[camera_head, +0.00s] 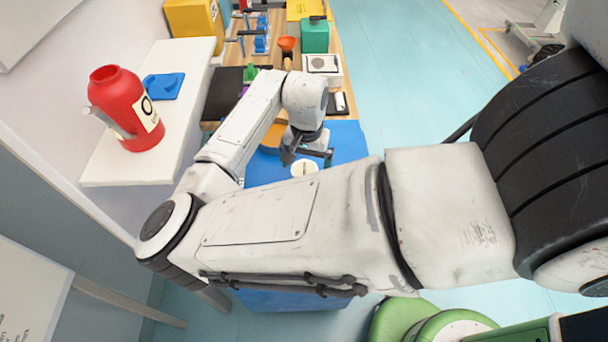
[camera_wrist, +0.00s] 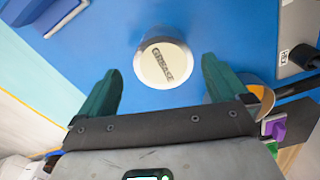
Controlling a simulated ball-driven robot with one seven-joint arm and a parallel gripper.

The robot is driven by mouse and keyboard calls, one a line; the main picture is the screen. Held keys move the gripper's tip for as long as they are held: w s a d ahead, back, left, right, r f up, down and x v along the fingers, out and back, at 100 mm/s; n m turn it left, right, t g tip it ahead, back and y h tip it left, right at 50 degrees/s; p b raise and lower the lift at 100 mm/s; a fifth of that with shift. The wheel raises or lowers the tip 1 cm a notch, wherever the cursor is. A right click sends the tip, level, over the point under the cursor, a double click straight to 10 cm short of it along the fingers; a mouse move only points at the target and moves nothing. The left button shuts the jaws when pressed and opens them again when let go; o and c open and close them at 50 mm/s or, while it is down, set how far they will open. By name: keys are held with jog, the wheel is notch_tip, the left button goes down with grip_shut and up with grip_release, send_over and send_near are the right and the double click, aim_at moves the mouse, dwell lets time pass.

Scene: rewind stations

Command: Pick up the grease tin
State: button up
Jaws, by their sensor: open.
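In the head view the tin (camera_head: 305,169) shows as a small pale disc just below my gripper (camera_head: 308,157). My arm hides much of the blue surface there.
Behind the blue surface, a wooden bench holds a green box (camera_head: 315,36), an orange funnel (camera_head: 287,44) and a black tray (camera_head: 223,92). A white shelf (camera_head: 110,170) at left carries a red canister (camera_head: 128,110). Open floor (camera_head: 410,75) lies to the right.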

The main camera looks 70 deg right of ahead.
aim_at(304, 170)
jog(key=shift+w+a+f+b, duration=0.1)
jog(key=shift+w+f+b, duration=0.05)
jog(key=shift+f+b, duration=1.05)
jog(key=shift+w+f+b, duration=0.1)
jog(key=shift+f+b, duration=0.8)
jog(key=shift+f, duration=0.6)
jog(key=c, duration=1.2)
